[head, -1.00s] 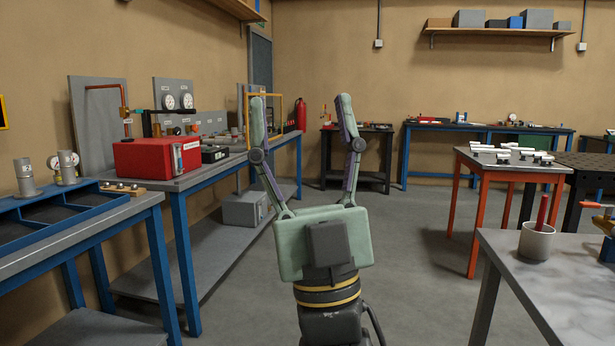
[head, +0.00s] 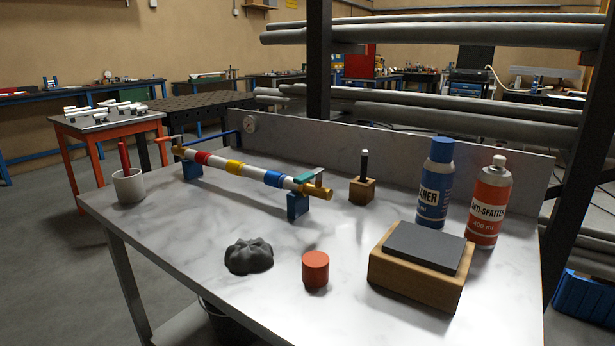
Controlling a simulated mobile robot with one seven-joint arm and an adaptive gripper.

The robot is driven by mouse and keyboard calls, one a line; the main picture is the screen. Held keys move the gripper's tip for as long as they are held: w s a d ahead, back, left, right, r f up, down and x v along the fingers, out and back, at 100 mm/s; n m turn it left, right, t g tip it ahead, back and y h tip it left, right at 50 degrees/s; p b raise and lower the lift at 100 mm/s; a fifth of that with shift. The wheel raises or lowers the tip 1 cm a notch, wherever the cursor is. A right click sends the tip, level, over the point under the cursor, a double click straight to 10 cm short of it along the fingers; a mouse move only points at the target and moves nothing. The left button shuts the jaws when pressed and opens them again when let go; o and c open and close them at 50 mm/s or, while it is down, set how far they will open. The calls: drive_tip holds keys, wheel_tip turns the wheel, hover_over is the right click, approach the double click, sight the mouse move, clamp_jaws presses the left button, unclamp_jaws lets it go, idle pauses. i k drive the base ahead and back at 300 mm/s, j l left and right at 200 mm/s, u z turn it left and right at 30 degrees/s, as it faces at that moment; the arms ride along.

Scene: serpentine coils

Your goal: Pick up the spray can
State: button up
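Two spray cans stand upright at the back right of the marble-topped bench (head: 190,250). One is a blue and white can (head: 436,185) with a blue cap and a label ending in "NER". The other is a red and white can (head: 489,203) marked "ANTI-SPATTER 400 ml", with a pale nozzle on top. The wooden block hides a little of the blue can's foot. My gripper is not in the head view now.
A wooden block with a dark slab (head: 420,275) stands in front of the cans. A red cylinder (head: 315,269), a black lump (head: 249,257), a banded pipe on blue supports (head: 232,166) and a white cup (head: 129,186) share the bench. A pipe rack (head: 565,190) rises behind.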

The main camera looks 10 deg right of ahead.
sight(494, 184)
drive_tip(key=z, duration=1.15)
drive_tip(key=k+l+z, duration=0.1)
drive_tip(key=l, duration=0.15)
drive_tip(key=k+l, duration=0.1)
drive_tip(key=i+l+z, duration=0.15)
drive_tip(key=l, duration=0.25)
drive_tip(key=l+z, duration=0.1)
drive_tip(key=l, duration=0.3)
drive_tip(key=i+l+z, duration=0.15)
drive_tip(key=l, duration=0.2)
drive_tip(key=i+j, duration=0.4)
drive_tip(key=i, duration=0.2)
drive_tip(key=z, duration=0.05)
